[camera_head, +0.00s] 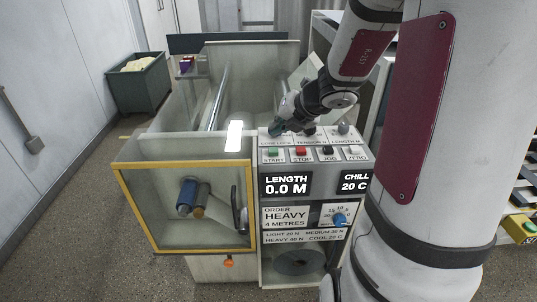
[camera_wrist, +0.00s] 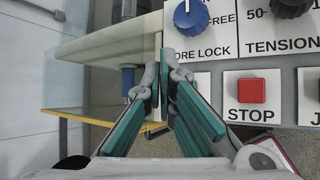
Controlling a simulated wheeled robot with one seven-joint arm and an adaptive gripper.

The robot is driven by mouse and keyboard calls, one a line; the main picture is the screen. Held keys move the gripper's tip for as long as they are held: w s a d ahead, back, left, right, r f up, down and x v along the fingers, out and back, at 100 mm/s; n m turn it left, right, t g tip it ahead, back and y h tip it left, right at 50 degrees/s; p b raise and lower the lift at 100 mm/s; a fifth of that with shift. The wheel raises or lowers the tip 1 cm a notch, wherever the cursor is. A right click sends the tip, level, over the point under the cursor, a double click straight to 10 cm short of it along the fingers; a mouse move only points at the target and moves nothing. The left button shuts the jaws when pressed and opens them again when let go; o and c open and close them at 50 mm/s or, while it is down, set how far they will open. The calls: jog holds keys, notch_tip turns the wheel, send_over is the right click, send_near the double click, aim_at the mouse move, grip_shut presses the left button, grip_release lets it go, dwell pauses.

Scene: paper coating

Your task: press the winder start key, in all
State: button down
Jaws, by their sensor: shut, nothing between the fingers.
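The green start key (camera_head: 272,152) is at the left end of the key row on the grey winder panel (camera_head: 312,172). My gripper (camera_head: 275,129) is above the panel's top left corner, by the core lock label, and looks apart from the start key. In the wrist view my gripper (camera_wrist: 165,75) has its teal fingers shut and empty. They point at the panel's left edge, just below the blue core lock knob (camera_wrist: 191,17). The start key is hidden behind the right finger there; only a strip of its white plate (camera_wrist: 202,80) shows. The red stop key (camera_wrist: 251,91) is to the right.
The length display (camera_head: 286,185) reads 0.0 M; the chill display (camera_head: 355,182) reads 20 C. The order card (camera_head: 286,215) says heavy, 4 metres. Jog (camera_head: 328,150) and zero (camera_head: 355,149) keys sit right of stop. A yellow-framed clear guard (camera_head: 140,203) stands at left.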

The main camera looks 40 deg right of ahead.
aim_at(276, 149)
jog(key=shift+f+b, duration=1.1)
jog(key=shift+f, duration=0.45)
jog(key=shift+f, duration=0.1)
jog(key=shift+f+b, duration=0.3)
